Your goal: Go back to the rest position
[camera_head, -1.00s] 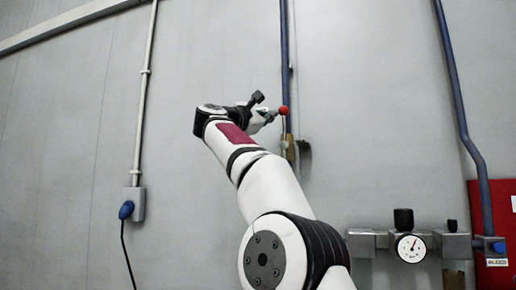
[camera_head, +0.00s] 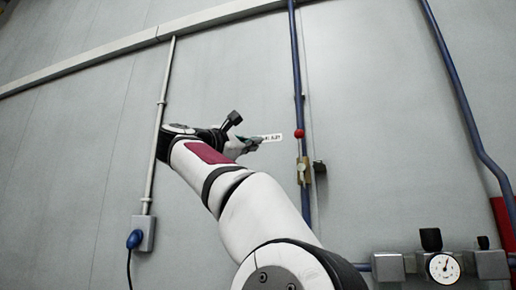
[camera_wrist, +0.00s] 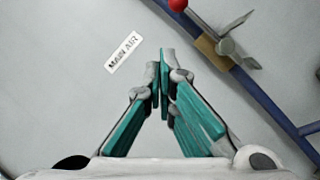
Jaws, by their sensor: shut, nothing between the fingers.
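My gripper (camera_head: 250,142) is raised in front of the grey wall in the head view, left of the blue pipe (camera_head: 299,90). In the wrist view my gripper (camera_wrist: 162,55) shows green-lined fingers with their tips together and nothing between them. A valve with a red ball knob (camera_head: 299,133) and brass body (camera_head: 303,172) sits on the blue pipe, apart from the gripper. In the wrist view the red knob (camera_wrist: 178,5) and brass body (camera_wrist: 213,45) are at the upper right.
A white label reading MAIN AIR (camera_wrist: 123,52) is on the wall. A pressure gauge (camera_head: 443,267) sits on a manifold at the lower right. A grey box with a blue plug (camera_head: 135,239) is at the lower left.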

